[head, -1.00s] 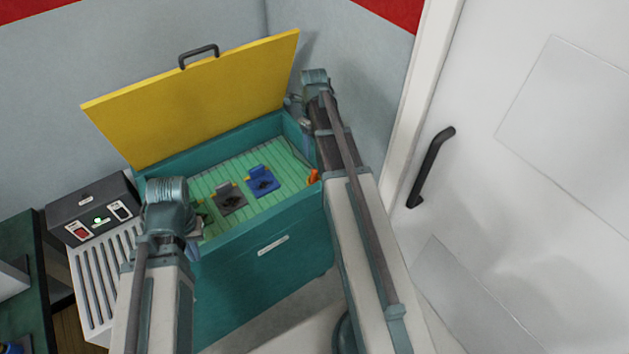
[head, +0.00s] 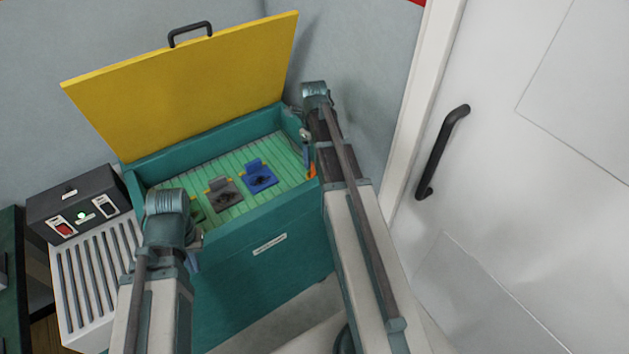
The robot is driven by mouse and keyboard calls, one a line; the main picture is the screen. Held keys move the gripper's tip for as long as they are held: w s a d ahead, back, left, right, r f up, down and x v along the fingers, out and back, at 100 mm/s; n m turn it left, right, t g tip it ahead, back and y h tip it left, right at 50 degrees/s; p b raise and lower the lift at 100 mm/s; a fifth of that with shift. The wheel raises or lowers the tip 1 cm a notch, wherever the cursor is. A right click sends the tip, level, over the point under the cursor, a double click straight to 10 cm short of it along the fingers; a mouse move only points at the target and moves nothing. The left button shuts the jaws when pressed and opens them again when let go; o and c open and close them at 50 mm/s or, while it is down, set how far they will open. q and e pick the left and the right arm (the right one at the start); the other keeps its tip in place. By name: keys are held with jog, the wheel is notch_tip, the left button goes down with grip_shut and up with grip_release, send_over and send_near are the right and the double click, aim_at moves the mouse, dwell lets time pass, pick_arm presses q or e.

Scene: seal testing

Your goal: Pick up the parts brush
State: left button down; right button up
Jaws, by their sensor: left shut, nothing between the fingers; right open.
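A small orange and blue item (head: 311,169), which may be the parts brush, shows at the right inner end of the teal tank (head: 230,290). It is too small to make out fully. My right gripper (head: 306,137) is open at the tank's right end, just above this item and partly hidden by my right arm. I cannot tell whether it touches it. My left gripper (head: 196,243) is shut and empty by the tank's front left rim, largely hidden behind its wrist.
The yellow lid (head: 190,85) stands open behind the tank. A grey part (head: 223,194) and a blue part (head: 259,176) lie on the green slatted floor (head: 232,165). A control box (head: 80,208) and slatted board (head: 97,275) are left. A white door (head: 500,150) is right.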

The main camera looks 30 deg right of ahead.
aim_at(314, 167)
jog(key=shift+f+b, duration=2.6)
jog(key=shift+b, duration=0.05)
jog(key=shift+s+r, duration=0.1)
grip_shut()
